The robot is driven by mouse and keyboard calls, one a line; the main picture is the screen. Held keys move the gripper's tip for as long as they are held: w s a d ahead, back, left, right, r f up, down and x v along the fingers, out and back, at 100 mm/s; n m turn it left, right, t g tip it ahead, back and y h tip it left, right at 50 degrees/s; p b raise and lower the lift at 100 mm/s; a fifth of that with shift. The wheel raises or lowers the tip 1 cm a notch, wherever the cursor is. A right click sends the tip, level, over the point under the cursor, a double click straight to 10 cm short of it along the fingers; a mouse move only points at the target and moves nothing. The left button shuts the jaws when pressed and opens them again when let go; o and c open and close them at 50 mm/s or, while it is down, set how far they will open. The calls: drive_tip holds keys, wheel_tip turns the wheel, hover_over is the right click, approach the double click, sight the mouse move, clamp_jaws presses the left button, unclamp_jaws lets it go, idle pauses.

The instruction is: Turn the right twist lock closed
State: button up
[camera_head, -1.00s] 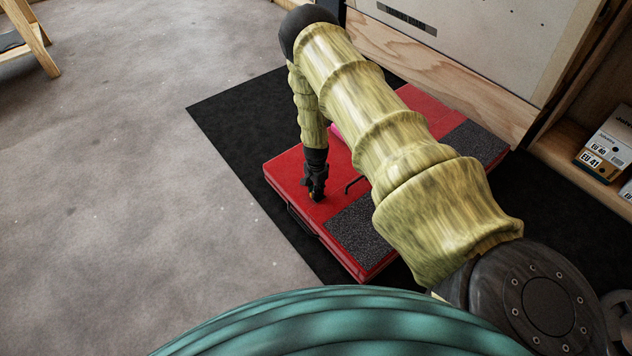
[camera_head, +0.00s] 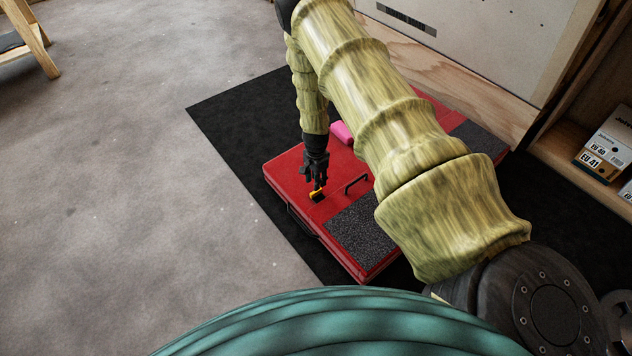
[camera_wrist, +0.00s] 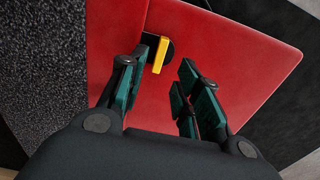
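A twist lock with a yellow lever on a black round base (camera_head: 317,195) sits on the red case (camera_head: 285,172), near its left end in the head view. In the wrist view its yellow lever (camera_wrist: 160,54) stands just beyond the fingertips, between them and nearer the left finger. My gripper (camera_head: 315,178) points down at the lock from above. In the wrist view my gripper (camera_wrist: 160,85) is open, with a clear gap between its dark green finger pads and nothing held. I cannot tell whether a finger touches the lever. No second twist lock shows.
A black handle (camera_head: 356,184) stands on the case right of the lock. Dark grip patches (camera_head: 365,230) cover parts of the case. The case rests on a black mat (camera_head: 232,115); a shoe box shelf (camera_head: 600,180) is at right.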

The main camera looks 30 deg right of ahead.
drive_tip(key=shift+r, duration=2.9)
drive_tip(key=s+a+f+n, duration=0.2)
drive_tip(key=s+a+n, duration=0.1)
drive_tip(key=s, duration=0.4)
drive_tip(key=s+a+f+n+h, duration=0.1)
drive_tip(key=s+a+f+n, duration=0.15)
drive_tip(key=s, duration=0.45)
drive_tip(key=s+a+f+n, duration=0.1)
drive_tip(key=s+a+n, duration=0.25)
drive_tip(key=s, duration=0.45)
drive_tip(key=s+a+r+n+y, duration=0.1)
drive_tip(key=s+a+r+n, duration=0.25)
drive_tip(key=s+a, duration=0.4)
drive_tip(key=s+a+r+n, duration=0.2)
drive_tip(key=s+a+n, duration=0.2)
drive_tip(key=s, duration=0.6)
wheel_tip(320, 180, up, 29)
drive_tip(key=p, duration=3)
drive_tip(key=shift+d+f, duration=0.15)
